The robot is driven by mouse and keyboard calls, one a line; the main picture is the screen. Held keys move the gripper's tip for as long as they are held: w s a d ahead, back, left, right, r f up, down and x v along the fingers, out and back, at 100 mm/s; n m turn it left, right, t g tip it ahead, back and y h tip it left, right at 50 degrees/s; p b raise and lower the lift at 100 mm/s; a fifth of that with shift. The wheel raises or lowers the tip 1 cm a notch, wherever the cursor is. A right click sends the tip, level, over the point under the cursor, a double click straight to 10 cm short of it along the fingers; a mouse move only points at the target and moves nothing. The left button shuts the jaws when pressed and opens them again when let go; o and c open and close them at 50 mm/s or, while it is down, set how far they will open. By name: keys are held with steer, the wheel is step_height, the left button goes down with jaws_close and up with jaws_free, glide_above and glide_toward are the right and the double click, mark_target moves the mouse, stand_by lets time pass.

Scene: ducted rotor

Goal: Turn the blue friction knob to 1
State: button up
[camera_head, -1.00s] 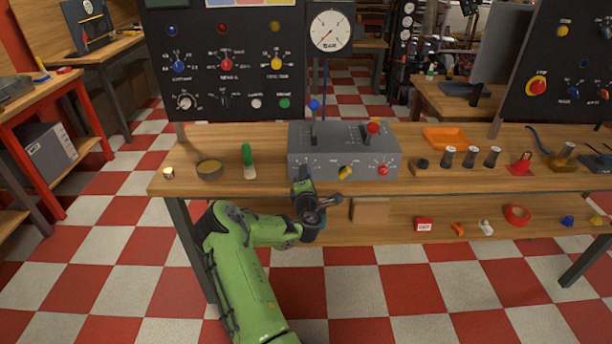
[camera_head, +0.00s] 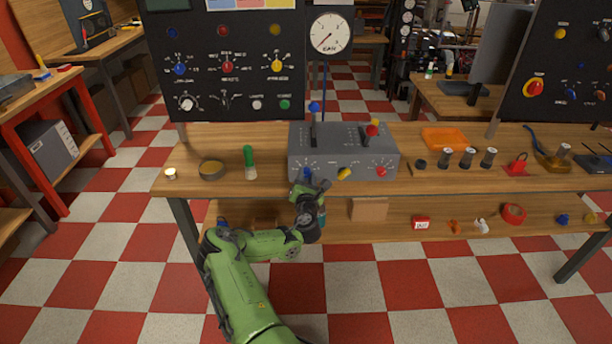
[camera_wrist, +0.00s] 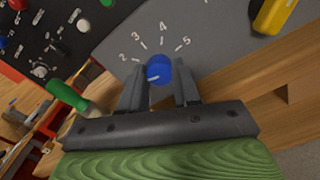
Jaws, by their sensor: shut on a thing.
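The blue friction knob (camera_wrist: 159,69) sits on the front of the grey control box (camera_head: 343,150). In the head view the knob (camera_head: 308,173) shows just above my gripper (camera_head: 309,184). In the wrist view my gripper (camera_wrist: 160,88) is shut on the knob, one finger on each side. A dial scale around the knob shows 2, 3, 4 and 5; the 1 is not visible, perhaps behind the left finger. A short white mark on the knob lies toward its lower left, pointing away from the 5.
A yellow knob (camera_head: 344,174) and a red knob (camera_head: 381,172) are on the same front face, to the right. Levers stand on top of the box. A green-handled tool (camera_head: 249,162) and a round tin (camera_head: 211,168) are on the bench to the left.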

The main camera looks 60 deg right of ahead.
steer(key=shift+n, duration=0.6)
steer(key=o, duration=1.1)
steer(key=shift+c, duration=0.2)
